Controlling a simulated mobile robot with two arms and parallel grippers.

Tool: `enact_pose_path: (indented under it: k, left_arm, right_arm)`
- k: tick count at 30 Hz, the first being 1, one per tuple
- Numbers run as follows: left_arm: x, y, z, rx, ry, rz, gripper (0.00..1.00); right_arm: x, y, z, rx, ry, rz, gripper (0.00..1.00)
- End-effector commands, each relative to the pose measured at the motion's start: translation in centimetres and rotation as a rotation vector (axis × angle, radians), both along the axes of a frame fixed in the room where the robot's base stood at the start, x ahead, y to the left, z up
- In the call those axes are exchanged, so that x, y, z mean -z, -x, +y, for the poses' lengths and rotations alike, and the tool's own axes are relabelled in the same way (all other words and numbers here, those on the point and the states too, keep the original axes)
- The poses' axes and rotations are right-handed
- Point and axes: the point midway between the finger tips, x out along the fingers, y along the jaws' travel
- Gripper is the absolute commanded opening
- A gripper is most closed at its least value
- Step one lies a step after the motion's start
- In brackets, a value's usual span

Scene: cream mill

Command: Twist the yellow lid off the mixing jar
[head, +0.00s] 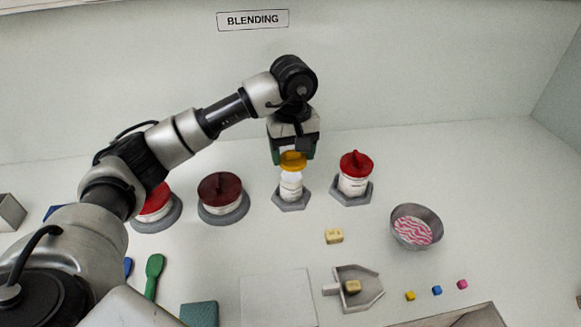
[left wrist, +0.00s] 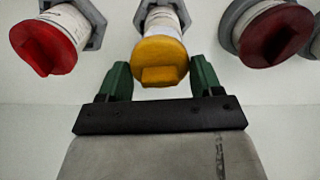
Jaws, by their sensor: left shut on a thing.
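The mixing jar (head: 291,186) is white with a yellow lid (head: 293,167) and stands upright in a grey hexagonal holder (head: 290,205). My left gripper (head: 293,154) comes down from above and is shut on the yellow lid. In the left wrist view the two green fingers (left wrist: 161,72) are on either side of the lid (left wrist: 160,53), with its raised grip bar between them. The lid appears to sit on the jar. My right gripper is out of view.
A red-lidded jar (head: 355,178) stands close on the right, and a dark-red-lidded jar (head: 222,193) on the left. A bowl (head: 437,217), a scoop (head: 366,295), a yellow block (head: 334,236) and small cubes (head: 437,290) lie nearer the front. The counter behind the jars is clear.

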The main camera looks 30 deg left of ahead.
Motion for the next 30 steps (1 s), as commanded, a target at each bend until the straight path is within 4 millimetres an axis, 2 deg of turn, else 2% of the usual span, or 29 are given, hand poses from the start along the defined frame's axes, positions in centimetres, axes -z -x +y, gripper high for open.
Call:
enact_pose_path:
  k: [1, 6, 13, 19, 30]
  left_arm:
    - [-0.4, -0.2, -1.7, 0.013, 0.004, -0.001, 0.43]
    - [-2.7, -0.5, -5.6, 0.011, 0.003, 0.0, 0.44]
    - [-5.2, -0.9, -9.5, 0.008, 0.001, 0.001, 0.43]
    - [-6.3, -1.1, -11.0, 0.007, 0.001, 0.003, 0.43]
    - [-7.5, -1.1, -11.2, 0.005, 0.001, 0.004, 0.43]
  right_arm:
    - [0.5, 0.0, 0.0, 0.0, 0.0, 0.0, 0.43]
    - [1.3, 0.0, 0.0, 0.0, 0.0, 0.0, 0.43]
    - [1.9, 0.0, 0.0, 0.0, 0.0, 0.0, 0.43]
    - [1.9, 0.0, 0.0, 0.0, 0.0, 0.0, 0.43]
    - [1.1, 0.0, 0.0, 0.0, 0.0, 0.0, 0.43]
